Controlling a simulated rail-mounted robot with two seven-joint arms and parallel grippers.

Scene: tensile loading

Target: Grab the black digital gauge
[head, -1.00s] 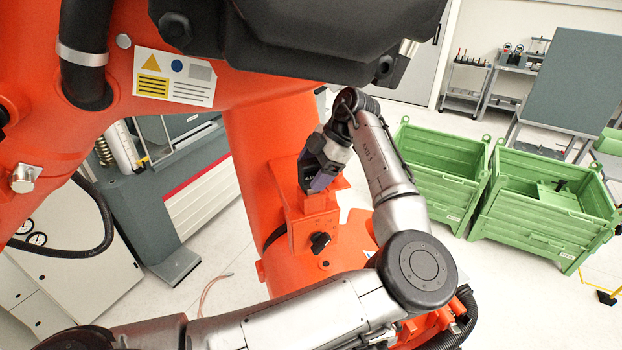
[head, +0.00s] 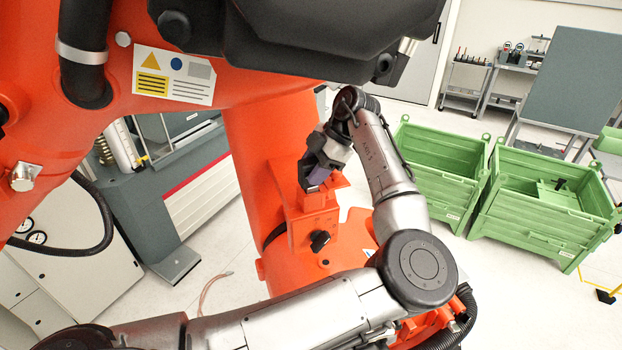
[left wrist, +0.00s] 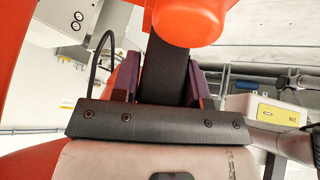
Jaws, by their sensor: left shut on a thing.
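My left gripper (head: 313,183) is in front of the orange column, just above an orange bracket (head: 315,222) on it. In the left wrist view its two purple fingers (left wrist: 165,85) are shut on a black, flat-sided thing (left wrist: 166,72) between them, which I take to be the black digital gauge. Only a dark part of it (head: 305,171) shows beside the fingers in the head view. Its display is not visible. Whether it still touches the bracket cannot be told. My right gripper is not in view.
A rounded orange part (left wrist: 188,20) is close beyond the fingers in the left wrist view. Green crates (head: 445,172) stand on the right. A grey machine (head: 165,185) stands left of the column. Shelves with small items (head: 515,75) are at the back right.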

